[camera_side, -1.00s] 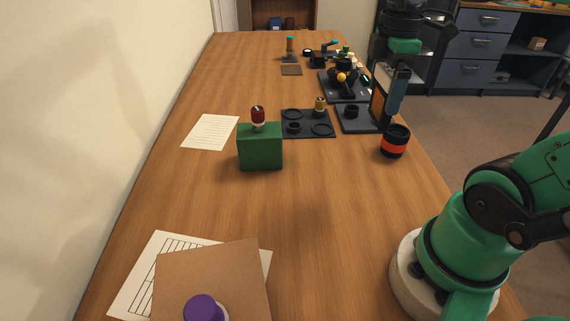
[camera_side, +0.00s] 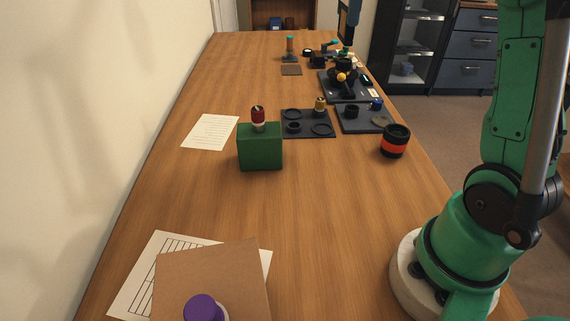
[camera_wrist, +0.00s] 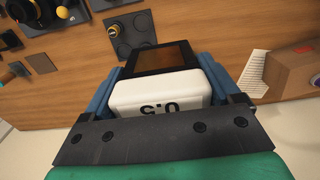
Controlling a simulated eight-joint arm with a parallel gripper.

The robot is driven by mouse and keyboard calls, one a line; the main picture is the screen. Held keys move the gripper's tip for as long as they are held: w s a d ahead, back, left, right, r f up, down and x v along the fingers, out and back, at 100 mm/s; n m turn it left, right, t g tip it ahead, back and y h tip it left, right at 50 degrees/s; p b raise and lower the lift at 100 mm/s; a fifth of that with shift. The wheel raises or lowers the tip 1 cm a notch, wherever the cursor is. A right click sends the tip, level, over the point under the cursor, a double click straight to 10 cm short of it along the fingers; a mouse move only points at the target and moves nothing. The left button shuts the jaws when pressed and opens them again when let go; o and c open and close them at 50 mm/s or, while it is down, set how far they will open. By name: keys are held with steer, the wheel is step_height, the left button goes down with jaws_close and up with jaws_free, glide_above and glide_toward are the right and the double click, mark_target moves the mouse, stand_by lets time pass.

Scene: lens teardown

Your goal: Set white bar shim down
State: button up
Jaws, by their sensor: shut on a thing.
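The white bar shim (camera_wrist: 160,90), a white block with rounded edges and dark "0.5" lettering, is in my gripper (camera_wrist: 163,68) in the wrist view. The blue fingers are shut on its two sides. A dark-framed brown panel (camera_wrist: 155,57) shows just beyond the shim; I cannot tell whether it is joined to it. In the side view a dark blue part of my gripper (camera_side: 348,22) shows at the top edge, above the far right of the table. I cannot make out the shim there.

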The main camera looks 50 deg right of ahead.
steer(key=w+d+f, duration=0.3)
steer(key=w, duration=0.2)
steer(key=f, duration=1.9)
steer(key=shift+s+a+f, duration=0.1)
steer(key=shift+s, duration=0.1)
steer(key=shift+f, duration=0.35)
steer(key=o, duration=1)
steer(key=shift+o, duration=0.2)
